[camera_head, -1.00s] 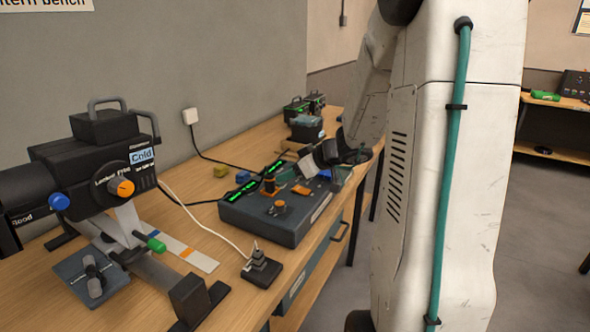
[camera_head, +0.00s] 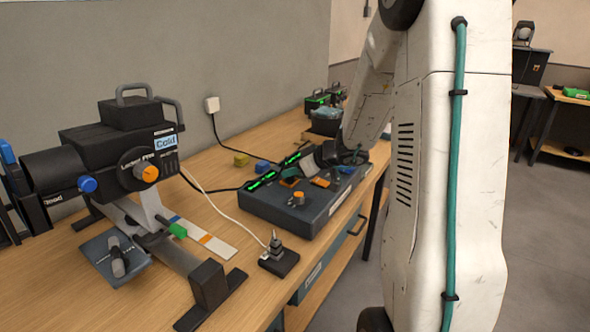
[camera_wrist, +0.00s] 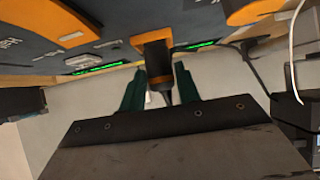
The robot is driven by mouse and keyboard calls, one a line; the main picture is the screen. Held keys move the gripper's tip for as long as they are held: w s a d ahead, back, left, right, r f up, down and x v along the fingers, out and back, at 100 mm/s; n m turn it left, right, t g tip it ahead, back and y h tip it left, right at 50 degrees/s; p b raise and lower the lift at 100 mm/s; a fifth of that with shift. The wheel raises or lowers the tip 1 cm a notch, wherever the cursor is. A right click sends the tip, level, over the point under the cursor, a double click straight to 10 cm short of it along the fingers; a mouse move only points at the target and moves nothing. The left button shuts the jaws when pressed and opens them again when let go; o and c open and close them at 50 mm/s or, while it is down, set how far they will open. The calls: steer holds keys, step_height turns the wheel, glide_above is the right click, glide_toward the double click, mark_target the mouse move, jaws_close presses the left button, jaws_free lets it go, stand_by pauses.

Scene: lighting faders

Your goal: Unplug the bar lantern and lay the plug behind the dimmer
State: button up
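The dimmer (camera_head: 312,215) is a dark blue-grey box with orange knobs on the bench. A black and orange plug (camera_wrist: 155,50) with a dark cable stands at the dimmer in the wrist view. No readable label ties it to the bar lantern. My gripper (camera_wrist: 158,80) has its two green fingers apart, one on each side of the plug; I cannot tell whether they touch it.
A lantern marked Cold (camera_head: 125,160) stands at the left of the bench (camera_head: 215,215). Its white cord runs to a small black socket block (camera_head: 279,260). Green-lit strips (camera_head: 262,181) lie along the dimmer's back.

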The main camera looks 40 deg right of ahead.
steer(key=c, duration=0.4)
steer(key=shift+o, duration=0.2)
steer(key=shift+r, duration=0.25)
steer(key=shift+r, duration=2.1)
